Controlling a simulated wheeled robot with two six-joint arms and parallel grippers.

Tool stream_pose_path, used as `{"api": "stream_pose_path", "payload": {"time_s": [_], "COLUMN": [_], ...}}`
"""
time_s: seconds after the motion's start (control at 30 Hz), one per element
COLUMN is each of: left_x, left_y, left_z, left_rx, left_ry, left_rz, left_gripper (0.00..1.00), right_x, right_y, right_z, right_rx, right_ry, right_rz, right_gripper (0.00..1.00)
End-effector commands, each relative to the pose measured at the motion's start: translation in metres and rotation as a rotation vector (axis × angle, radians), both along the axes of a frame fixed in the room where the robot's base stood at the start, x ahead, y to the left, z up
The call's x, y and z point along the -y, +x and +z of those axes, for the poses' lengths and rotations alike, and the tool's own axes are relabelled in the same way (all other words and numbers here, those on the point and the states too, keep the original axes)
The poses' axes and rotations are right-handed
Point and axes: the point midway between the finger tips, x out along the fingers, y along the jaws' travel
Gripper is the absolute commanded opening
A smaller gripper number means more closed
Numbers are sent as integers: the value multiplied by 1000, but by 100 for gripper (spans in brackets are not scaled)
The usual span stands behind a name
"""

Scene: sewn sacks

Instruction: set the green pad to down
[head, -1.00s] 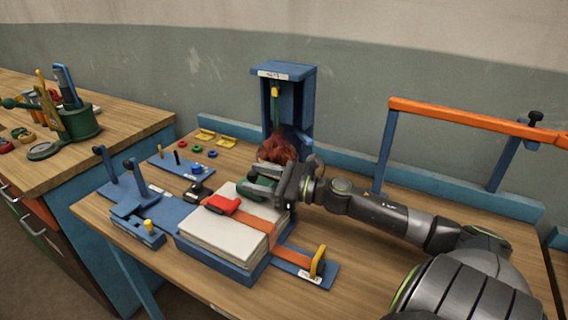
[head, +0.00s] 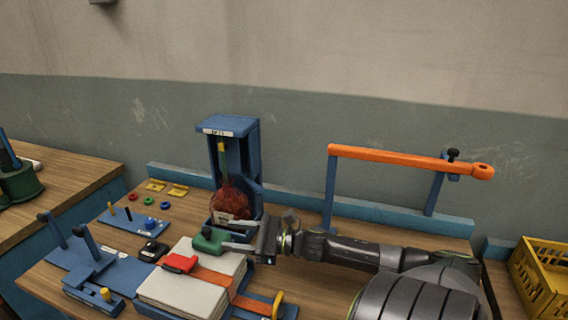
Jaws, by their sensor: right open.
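The green pad (head: 208,240) is a small rounded block behind the stack of white sacks and in front of the blue stand. My right gripper (head: 238,235) reaches in from the right with its fingers spread. Its fingertips are close to the right side of the pad; I cannot tell whether they touch it. A red-brown mesh bag (head: 230,203) sits in the blue stand (head: 256,160) just behind the gripper. My left gripper is not in view.
The white sacks (head: 185,290) carry an orange strap and a red clamp (head: 180,263). A blue lever fixture (head: 90,268) is at the left. An orange bar (head: 400,158) spans above the table at the right. A yellow crate (head: 545,280) stands far right.

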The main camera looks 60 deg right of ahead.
Motion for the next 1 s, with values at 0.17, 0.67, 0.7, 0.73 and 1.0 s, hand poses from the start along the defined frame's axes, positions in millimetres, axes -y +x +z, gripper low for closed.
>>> {"api": "stream_pose_path", "payload": {"time_s": [0.17, 0.67, 0.7, 0.73, 1.0], "left_x": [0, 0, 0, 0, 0], "left_y": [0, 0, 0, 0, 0], "left_z": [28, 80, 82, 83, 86], "left_rx": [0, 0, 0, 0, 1], "left_ry": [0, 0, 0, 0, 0], "left_rz": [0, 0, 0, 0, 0], "left_gripper": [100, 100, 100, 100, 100], "right_x": [9, 44, 47, 48, 54], "right_y": [-17, -82, -87, -91, -102], "right_z": [4, -1, -3, -3, -6], "right_rx": [-4, -4, -5, -5, -1], "right_ry": [2, -1, -1, 0, -1], "right_rz": [0, -1, -1, 0, 1], "right_gripper": [47, 47, 47, 47, 47]}}
